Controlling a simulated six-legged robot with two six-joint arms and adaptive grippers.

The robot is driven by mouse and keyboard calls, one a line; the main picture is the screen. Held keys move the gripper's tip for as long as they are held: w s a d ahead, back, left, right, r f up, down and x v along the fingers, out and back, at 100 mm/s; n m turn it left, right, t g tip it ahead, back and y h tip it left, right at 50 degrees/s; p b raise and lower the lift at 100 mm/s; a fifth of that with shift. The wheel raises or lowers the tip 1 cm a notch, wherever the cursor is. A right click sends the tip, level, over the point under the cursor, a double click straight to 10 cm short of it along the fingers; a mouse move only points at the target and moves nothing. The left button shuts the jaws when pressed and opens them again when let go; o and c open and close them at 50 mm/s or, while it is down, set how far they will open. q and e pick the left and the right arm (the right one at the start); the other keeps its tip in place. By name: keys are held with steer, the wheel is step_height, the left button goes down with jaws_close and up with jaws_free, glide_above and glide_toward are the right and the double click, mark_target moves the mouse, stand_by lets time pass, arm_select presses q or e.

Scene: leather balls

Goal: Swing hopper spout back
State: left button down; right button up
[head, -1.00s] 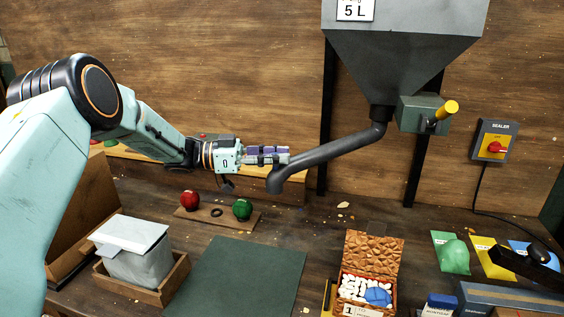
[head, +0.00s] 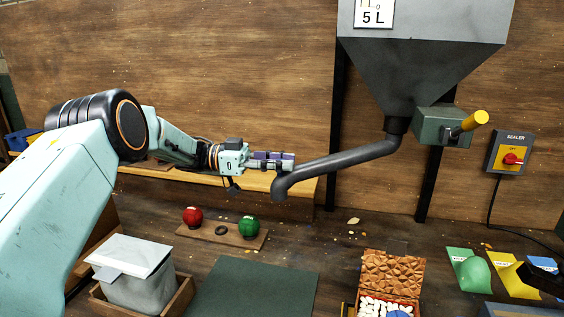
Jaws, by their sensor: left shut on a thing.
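The grey hopper (head: 425,75), marked 5 L, hangs at the upper right in the head view. Its dark spout (head: 345,157) runs from the hopper's neck down to the left and ends in a downturned outlet (head: 281,189) in front of the back wall. My left gripper (head: 284,161) reaches in from the left and is shut on the spout near its outlet end. The fingers partly hide the spout there.
Below the spout are a red ball (head: 192,216) and a green ball (head: 249,227) on a small board. A lidded grey bin (head: 135,285), a dark mat (head: 250,292) and a leather-lidded box (head: 392,272) stand in front. A sealer switch (head: 508,156) is on the wall.

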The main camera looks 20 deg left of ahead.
arm_select(q)
steer(key=shift+w+a+r, duration=0.1)
steer(key=shift+a, duration=0.1)
steer(key=c, duration=1.4)
jaws_free()
steer(key=shift+c, duration=0.2)
steer(key=o, duration=0.4)
steer(key=shift+a, duration=0.3)
steer(key=shift+d, duration=0.3)
steer(key=v, duration=1.2)
steer(key=shift+a, duration=0.1)
